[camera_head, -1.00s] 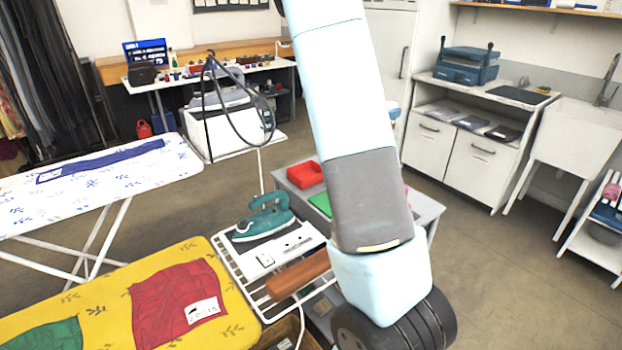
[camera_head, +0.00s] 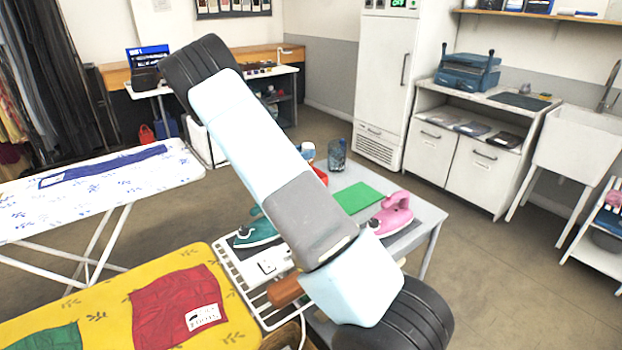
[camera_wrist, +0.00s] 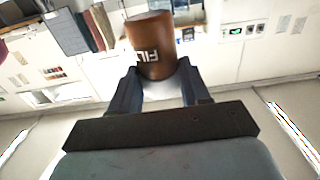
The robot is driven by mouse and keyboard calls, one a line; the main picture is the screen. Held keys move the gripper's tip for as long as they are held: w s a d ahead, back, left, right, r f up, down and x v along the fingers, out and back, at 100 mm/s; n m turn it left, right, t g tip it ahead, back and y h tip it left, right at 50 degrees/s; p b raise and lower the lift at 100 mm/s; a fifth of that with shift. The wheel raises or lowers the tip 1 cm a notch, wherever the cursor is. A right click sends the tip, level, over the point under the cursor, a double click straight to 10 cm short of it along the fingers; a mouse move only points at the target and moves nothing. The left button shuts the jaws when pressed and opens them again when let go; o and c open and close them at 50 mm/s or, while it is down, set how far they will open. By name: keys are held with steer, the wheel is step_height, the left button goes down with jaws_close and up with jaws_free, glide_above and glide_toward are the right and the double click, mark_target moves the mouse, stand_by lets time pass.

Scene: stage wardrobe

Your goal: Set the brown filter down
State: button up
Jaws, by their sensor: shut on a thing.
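The brown filter (camera_wrist: 152,45) is a brown cylinder with pale letters on its side, seen in the wrist view. My gripper (camera_wrist: 157,78) is shut on it, with a dark finger on each side of its near end. The filter is held up in the air, and no surface shows touching it. In the head view my arm crosses the middle of the picture, and neither my gripper nor the filter can be made out there.
A grey table (camera_head: 428,215) holds a green mat (camera_head: 358,198), a pink iron (camera_head: 393,214) and a dark clear cup (camera_head: 337,154). A teal iron (camera_head: 256,233) sits beside a brown roll (camera_head: 284,291) on the yellow ironing board's (camera_head: 110,298) end rack. Floor at right is clear.

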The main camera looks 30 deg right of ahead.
step_height(320, 180, down, 8)
steer(key=shift+f, duration=0.1)
stand_by(0.4)
steer(key=o, duration=1.1)
